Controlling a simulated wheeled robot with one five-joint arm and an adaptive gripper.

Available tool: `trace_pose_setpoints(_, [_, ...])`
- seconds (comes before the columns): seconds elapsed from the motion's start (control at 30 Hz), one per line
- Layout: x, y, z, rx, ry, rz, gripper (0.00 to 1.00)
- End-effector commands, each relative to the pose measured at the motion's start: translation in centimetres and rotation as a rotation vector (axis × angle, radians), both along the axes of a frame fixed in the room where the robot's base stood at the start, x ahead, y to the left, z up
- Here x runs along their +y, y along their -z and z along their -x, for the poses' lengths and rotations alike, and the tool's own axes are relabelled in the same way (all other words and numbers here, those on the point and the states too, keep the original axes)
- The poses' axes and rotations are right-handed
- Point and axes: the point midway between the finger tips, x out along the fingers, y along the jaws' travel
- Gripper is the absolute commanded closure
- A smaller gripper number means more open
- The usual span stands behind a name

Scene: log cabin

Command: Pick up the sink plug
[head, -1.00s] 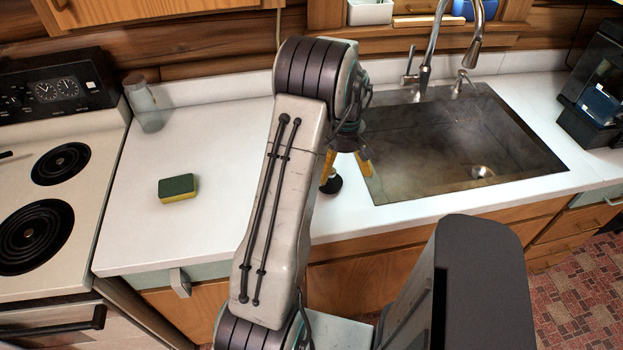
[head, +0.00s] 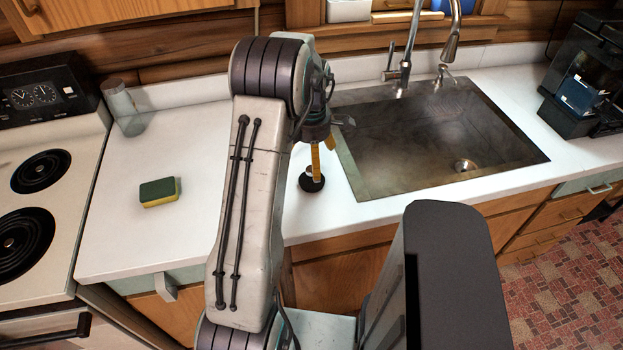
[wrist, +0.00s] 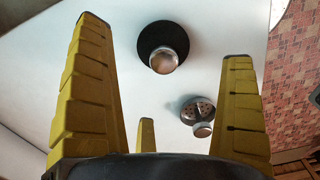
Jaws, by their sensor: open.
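The sink plug (head: 312,184), a black disc with a round metal knob, lies on the white counter left of the sink. It also shows at the upper middle of the wrist view (wrist: 151,30). My gripper (head: 322,150) is open and empty, with its yellow fingers above and close to the plug. In the wrist view the plug lies between the spread fingertips (wrist: 165,40), and I see no contact. A perforated metal strainer (wrist: 197,108) with a knob lies beside the plug; I cannot make it out in the head view.
The sink (head: 420,140) with its tall tap (head: 410,45) is to the right. A sponge (head: 159,192) and a glass jar (head: 122,105) stand on the counter at left, next to the stove (head: 40,200). A dark machine (head: 580,90) stands at far right. The counter between sponge and plug is clear.

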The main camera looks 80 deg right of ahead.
Motion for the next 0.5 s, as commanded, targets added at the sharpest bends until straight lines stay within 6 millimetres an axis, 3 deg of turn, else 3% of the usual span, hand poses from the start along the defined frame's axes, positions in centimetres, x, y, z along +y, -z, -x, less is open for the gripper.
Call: trace_pose_setpoints(0.5, [0.2, 2.8, 0.1, -0.001, -0.081, -0.004, 0.01])
